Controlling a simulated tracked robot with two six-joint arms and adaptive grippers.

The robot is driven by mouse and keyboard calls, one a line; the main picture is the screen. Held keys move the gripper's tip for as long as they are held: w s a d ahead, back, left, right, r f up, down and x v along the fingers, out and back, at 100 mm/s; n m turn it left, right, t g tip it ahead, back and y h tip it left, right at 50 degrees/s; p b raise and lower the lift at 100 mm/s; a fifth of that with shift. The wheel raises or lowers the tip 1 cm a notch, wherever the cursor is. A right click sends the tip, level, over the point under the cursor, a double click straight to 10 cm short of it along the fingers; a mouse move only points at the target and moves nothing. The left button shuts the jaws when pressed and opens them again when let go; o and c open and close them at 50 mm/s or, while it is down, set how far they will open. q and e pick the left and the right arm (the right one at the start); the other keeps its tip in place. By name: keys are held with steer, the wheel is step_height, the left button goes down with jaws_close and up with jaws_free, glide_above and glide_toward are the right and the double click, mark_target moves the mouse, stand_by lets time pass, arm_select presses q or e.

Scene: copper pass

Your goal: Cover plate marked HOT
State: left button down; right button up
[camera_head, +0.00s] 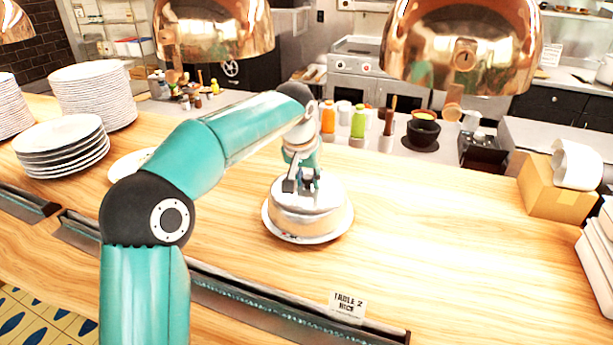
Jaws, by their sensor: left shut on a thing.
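My left gripper (302,183) is shut on the top of a silver cover (308,212). The cover is over a white plate (318,241), whose rim shows around and below it. The cover looks about level, and its lower edge is at or very near the plate; I cannot tell if it fully touches. Anything under the cover is hidden. A small white card (347,305) at the counter's front edge reads "TABLE 2", with a second line too small to read surely. My right gripper is not in view.
Stacked plates (62,146) stand on the left of the wooden counter (440,215). Another white plate (130,163) is partly behind my arm. Copper lamps (462,45) hang above. The counter right of the covered plate is clear.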

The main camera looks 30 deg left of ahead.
arm_select(q)
steer(key=shift+f, duration=0.1)
stand_by(0.8)
steer(key=shift+c, duration=1.2)
jaws_free()
steer(key=shift+r+p, duration=2.45)
steer(key=shift+r, duration=0.1)
steer(key=shift+f, duration=0.1)
